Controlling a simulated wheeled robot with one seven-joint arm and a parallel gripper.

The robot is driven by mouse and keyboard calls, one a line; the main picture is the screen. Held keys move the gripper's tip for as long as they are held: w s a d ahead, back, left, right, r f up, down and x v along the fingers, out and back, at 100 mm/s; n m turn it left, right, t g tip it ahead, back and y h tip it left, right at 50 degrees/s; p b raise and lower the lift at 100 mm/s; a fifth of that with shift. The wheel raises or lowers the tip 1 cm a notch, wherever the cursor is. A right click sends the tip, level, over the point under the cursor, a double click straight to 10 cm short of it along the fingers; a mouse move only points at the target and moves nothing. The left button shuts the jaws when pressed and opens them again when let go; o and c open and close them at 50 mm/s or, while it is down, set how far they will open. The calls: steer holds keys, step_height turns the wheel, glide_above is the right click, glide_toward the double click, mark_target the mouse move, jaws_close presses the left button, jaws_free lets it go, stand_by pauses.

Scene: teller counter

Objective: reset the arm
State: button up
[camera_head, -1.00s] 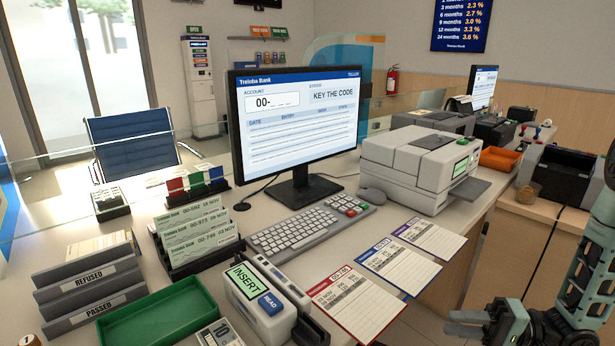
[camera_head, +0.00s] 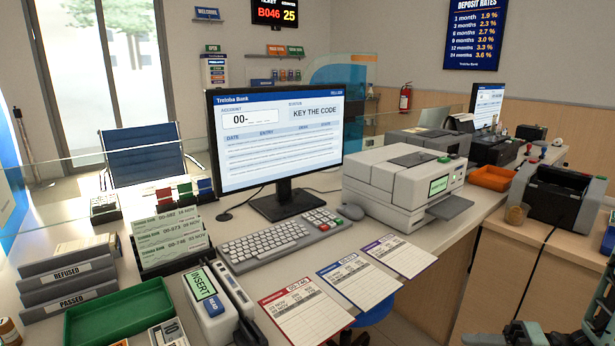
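My gripper (camera_head: 505,338) shows at the bottom right edge of the head view, cut off by the frame. It is beyond the front edge of the counter (camera_head: 408,278), apart from everything on it. A dark part and a pale green finger show. The fingertips are not clear enough to tell whether it is open or shut, and nothing is seen held. A piece of my arm (camera_head: 608,240) shows at the right edge; the rest is out of view.
The counter holds a monitor (camera_head: 277,140), keyboard (camera_head: 280,236), printer (camera_head: 405,187), card reader (camera_head: 210,303), green tray (camera_head: 125,312) and three ledger cards, including a red one (camera_head: 305,312) by the front edge. A banknote machine (camera_head: 560,190) stands at right.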

steer(key=w+a+r+n+t+h+p, duration=0.1)
steer(key=w+a+r+n+h+p, duration=0.3)
steer(key=w+a+h, duration=0.4)
steer(key=a+r+n+h+p, duration=0.15)
steer(key=a+r+h, duration=0.25)
steer(key=r, duration=0.4)
steer(key=s+a+r+n+g+h+p, duration=0.1)
steer(key=s+r, duration=0.4)
steer(key=s, duration=0.8)
steer(key=s+a+r+n+g+h+p, duration=0.1)
steer(key=s+a+r+g, duration=0.4)
steer(key=s, duration=0.8)
steer(key=shift+a+r+n+h+p, duration=0.15)
steer(key=shift+r+n+h+p, duration=0.25)
steer(key=shift+r+n+h, duration=0.6)
steer(key=shift+f+n, duration=0.25)
steer(key=shift+f, duration=0.05)
